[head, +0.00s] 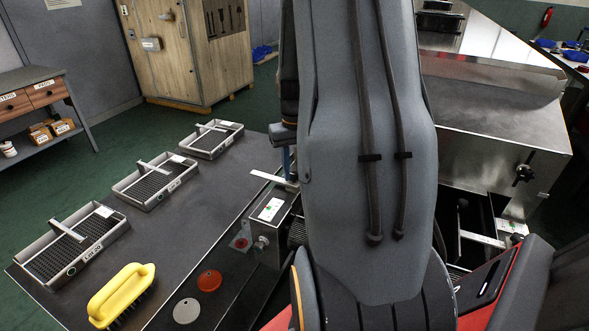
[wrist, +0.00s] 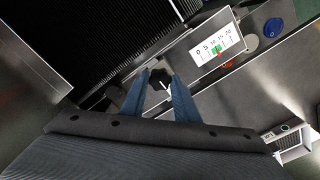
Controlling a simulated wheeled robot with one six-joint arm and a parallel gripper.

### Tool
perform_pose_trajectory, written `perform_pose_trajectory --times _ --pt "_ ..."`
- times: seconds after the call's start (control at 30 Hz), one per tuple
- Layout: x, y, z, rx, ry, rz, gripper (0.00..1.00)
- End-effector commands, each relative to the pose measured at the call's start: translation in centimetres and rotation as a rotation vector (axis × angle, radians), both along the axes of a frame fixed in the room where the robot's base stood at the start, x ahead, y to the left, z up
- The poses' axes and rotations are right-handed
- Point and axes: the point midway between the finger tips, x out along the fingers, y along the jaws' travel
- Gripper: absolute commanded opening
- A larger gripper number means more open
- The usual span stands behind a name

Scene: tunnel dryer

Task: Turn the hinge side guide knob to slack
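In the wrist view a black lobed knob (wrist: 160,78) stands between the two blue fingers of my gripper (wrist: 159,82). The fingers are apart, one on each side of it; firm contact cannot be made out. Beside the knob is a white scale plate (wrist: 215,44) numbered 0 to 20, with a green patch and a red mark near the middle numbers. In the head view my arm hides most of the gripper; a blue finger part (head: 287,162) shows at its left edge, above a metal block with a scale plate (head: 271,208). No label tells which knob is the hinge side one.
Another black knob (head: 524,173) is on the steel housing (head: 500,125) at right. A dark table (head: 200,225) holds several mesh trays, a yellow brush (head: 122,294), a red disc (head: 210,281) and a grey disc (head: 187,311). A blue disc (wrist: 273,27) lies beyond the scale.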

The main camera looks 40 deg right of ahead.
Motion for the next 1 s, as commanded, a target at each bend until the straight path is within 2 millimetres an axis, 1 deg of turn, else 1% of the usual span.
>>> perform_pose_trajectory --times 0.27,0.47,0.67,1.0 --pt "-0.01 0.00 0.09 0.000 0.000 0.027 0.05" --pt "0.02 -0.04 0.25 0.000 -0.001 0.119 0.05" --pt "0.01 -0.05 0.35 0.000 -0.001 0.280 0.05" --pt "0.05 -0.04 0.34 -0.002 -0.002 0.604 0.05"
